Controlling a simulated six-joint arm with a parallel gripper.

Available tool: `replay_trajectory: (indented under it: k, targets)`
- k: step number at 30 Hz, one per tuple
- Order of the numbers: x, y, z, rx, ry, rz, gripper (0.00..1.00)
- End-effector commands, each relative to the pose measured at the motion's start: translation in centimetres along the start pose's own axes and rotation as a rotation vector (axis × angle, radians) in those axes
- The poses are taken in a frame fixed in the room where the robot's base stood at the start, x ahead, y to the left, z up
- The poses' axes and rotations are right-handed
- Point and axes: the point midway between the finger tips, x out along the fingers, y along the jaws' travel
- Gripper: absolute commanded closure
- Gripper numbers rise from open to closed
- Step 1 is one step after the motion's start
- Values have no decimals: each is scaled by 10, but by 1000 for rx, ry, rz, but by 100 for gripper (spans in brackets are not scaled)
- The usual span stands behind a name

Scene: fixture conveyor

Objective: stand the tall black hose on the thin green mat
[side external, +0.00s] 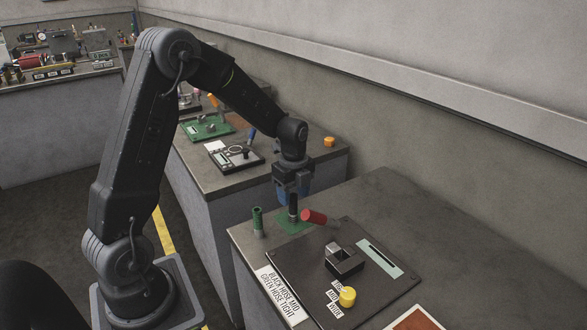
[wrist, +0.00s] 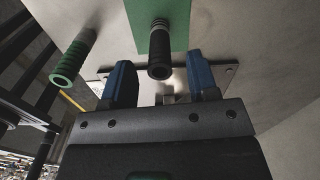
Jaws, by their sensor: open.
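The tall black hose (side external: 293,210) stands upright on the thin green mat (side external: 284,226), below my gripper (side external: 293,192). In the wrist view the black hose (wrist: 159,50) shows its open top end, with the green mat (wrist: 176,12) behind it. My gripper's two blue fingers (wrist: 161,80) are spread apart, one to each side of the hose's near end in the picture. I see gaps between the fingers and the hose, and nothing is held. In the side view the fingers partly cover the hose's top.
A green ribbed hose (side external: 257,221) stands left of the mat. A red-handled clamp (side external: 316,217) is close on the right. A dark fixture plate (side external: 300,262) bears a metal block (side external: 344,262) and yellow knob (side external: 347,297). A white label (side external: 281,295) lies in front.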

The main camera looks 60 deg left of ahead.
Motion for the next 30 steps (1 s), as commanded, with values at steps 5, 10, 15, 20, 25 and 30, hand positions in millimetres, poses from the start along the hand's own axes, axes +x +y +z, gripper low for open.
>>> replay_trajectory:
  k: [5, 10, 15, 20, 25, 30]
  targets:
    - [-44, -1, 0, 0, -2, -6, 46]
    - [-78, -1, 0, 0, -1, -4, 46]
    - [-100, -1, 0, 0, -1, -3, 46]
    - [-108, 0, 0, 0, 0, 0, 46]
    - [-109, 0, 0, 0, 0, 0, 46]
    - [-109, 0, 0, 0, 0, 0, 46]
